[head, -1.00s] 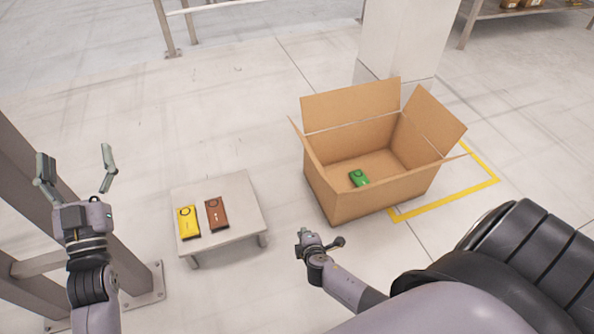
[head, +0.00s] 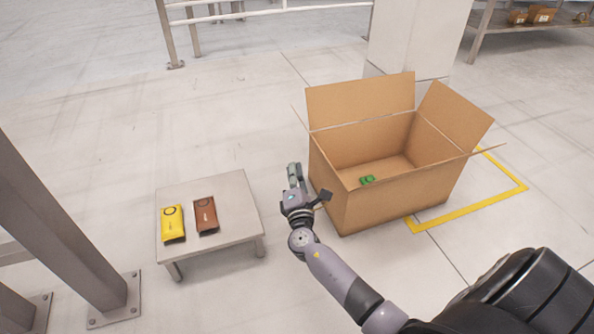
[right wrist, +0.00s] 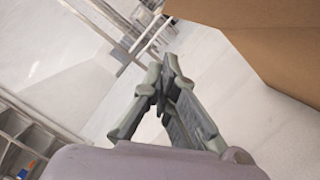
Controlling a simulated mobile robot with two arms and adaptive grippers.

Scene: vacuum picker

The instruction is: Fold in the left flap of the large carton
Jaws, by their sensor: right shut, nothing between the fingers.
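The large carton (head: 395,203) stands open on the floor at the right of the head view, with a green packet (head: 367,180) inside. Its far flap and right flap stand up and lean outward. My right gripper (head: 294,170) is shut and empty, just left of the carton's left wall. In the right wrist view, the closed fingers (right wrist: 167,75) point past the brown carton side (right wrist: 275,40); I see no contact. My left gripper is out of view.
A low table (head: 225,190) left of my right gripper holds a yellow packet (head: 173,223) and a brown packet (head: 206,215). A grey post (head: 60,230) stands at the left. A pale pillar (head: 415,40) stands behind the carton. Yellow tape (head: 470,208) marks the floor beside it.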

